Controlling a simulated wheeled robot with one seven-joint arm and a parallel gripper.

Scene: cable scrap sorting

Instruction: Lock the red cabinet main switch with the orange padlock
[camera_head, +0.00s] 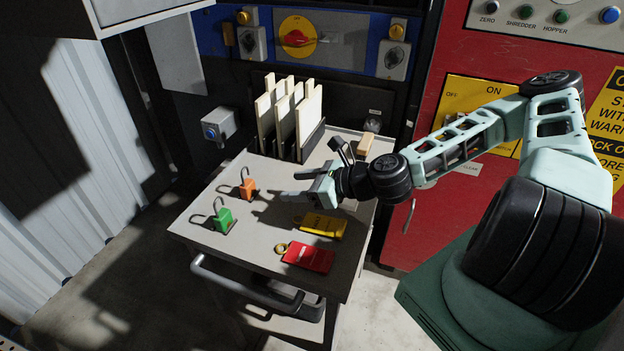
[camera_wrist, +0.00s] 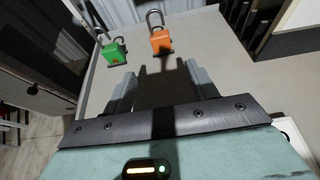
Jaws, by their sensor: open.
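The orange padlock (camera_head: 247,186) stands on the left part of a grey cart top, its shackle up. In the wrist view the orange padlock (camera_wrist: 161,41) is straight ahead, beyond the fingertips. My gripper (camera_head: 292,185) is open and empty, above the cart top to the right of the orange padlock and apart from it. In the wrist view my gripper (camera_wrist: 163,80) points toward the padlock. The red cabinet (camera_head: 440,190) stands at the right behind my arm. Its yellow ON/OFF plate (camera_head: 460,95) is partly hidden by my arm, and the switch handle is not clearly visible.
A green padlock (camera_head: 222,217) stands near the orange one, and also shows in the wrist view (camera_wrist: 113,53). A yellow tag (camera_head: 320,226) and a red tag (camera_head: 309,257) lie on the cart top (camera_head: 262,233). A rack of upright boards (camera_head: 290,118) stands at the back.

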